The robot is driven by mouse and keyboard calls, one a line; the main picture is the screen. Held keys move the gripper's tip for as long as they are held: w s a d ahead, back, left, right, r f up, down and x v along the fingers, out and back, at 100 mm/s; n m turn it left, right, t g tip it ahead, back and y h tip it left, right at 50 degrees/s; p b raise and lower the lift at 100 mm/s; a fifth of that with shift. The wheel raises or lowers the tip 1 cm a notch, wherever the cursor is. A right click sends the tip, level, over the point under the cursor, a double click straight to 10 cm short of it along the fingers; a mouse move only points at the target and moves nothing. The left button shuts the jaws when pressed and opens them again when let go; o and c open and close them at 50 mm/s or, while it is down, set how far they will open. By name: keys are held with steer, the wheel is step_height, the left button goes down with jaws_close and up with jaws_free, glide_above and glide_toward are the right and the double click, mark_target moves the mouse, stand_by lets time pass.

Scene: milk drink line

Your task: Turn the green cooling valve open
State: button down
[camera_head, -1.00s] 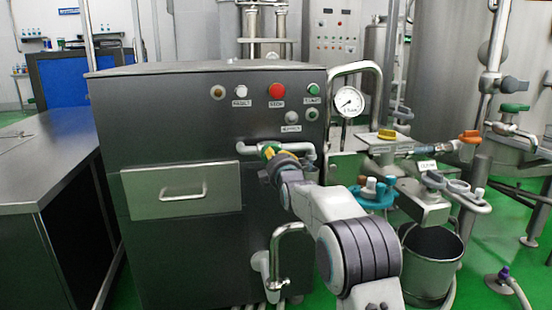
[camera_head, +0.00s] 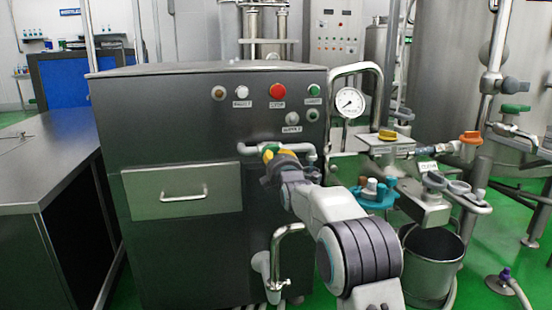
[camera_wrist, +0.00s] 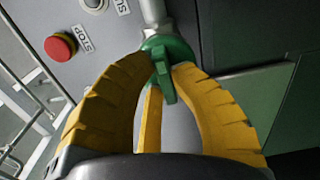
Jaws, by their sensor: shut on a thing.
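The green cooling valve (camera_wrist: 165,47) is on a light pipe at the front of the dark metal cabinet. Its green handle (camera_wrist: 164,80) points toward the wrist camera, between the yellow fingertips. My gripper (camera_wrist: 162,68) is shut on this handle, with fingers on both sides. In the head view my gripper (camera_head: 276,155) reaches the bent pipe (camera_head: 248,149) on the cabinet front. Only a bit of green shows there, and my fingers and wrist hide most of the valve.
The cabinet (camera_head: 150,120) carries a red stop button (camera_head: 277,90) above the pipe and a drawer (camera_head: 182,191) at left. A pressure gauge (camera_head: 349,102), an orange-handled valve (camera_head: 471,138) and a metal bucket (camera_head: 432,262) stand to the right.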

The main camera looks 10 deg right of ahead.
steer(key=shift+a, duration=0.1)
steer(key=c, duration=1.1)
jaws_free()
steer(key=s, duration=1.2)
